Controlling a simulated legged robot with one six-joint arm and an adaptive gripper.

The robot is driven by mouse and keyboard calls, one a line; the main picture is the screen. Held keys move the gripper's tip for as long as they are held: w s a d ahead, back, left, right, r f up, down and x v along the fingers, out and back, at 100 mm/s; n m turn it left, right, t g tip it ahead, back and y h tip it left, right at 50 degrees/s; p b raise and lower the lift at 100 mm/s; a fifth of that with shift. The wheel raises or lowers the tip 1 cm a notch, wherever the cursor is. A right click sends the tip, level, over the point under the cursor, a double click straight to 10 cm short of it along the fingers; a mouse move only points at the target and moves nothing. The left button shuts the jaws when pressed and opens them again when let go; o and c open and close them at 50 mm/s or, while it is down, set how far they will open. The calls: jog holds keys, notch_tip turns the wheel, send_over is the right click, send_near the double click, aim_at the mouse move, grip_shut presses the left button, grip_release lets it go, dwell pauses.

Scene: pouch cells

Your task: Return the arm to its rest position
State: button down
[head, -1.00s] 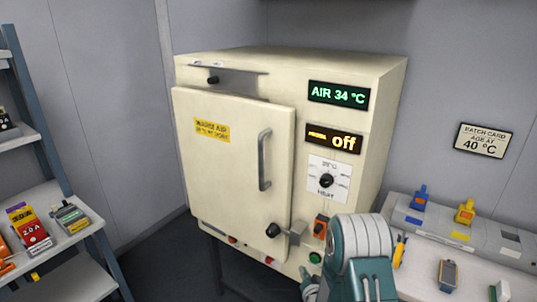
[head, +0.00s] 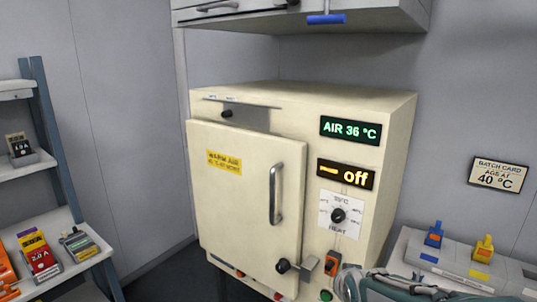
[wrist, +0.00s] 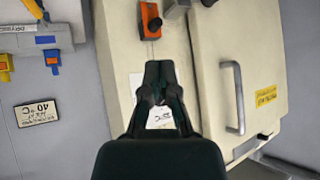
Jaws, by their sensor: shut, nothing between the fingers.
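My arm (head: 385,287) shows at the bottom right of the head view, low in front of the oven; the fingers cannot be made out there. In the wrist view my gripper (wrist: 158,72) is shut and empty, in front of the oven's control panel, partly hiding the heat dial card. The cream oven (head: 290,95) has its door (head: 235,190) standing a little proud of the body at the top. Its displays read "AIR 36 °C" (head: 350,130) and "off" (head: 346,174).
A shelf rack (head: 50,150) with boxed cells stands at the left. A grey bench fixture (head: 455,262) with blue and yellow clips is at the right. A wall cabinet (head: 300,20) hangs above the oven. The batch card (head: 498,174) reads 40 °C.

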jog(key=s+r+n+g, duration=0.1)
jog(key=s+r+g, duration=0.1)
jog(key=s, duration=0.9)
jog(key=s+r+n+g, duration=0.1)
jog(key=s+r+g, duration=0.1)
jog(key=s, duration=0.9)
jog(key=shift+a+r, duration=0.4)
jog(key=shift+r, duration=0.35)
jog(key=shift+w+a, duration=0.1)
jog(key=shift+w, duration=0.05)
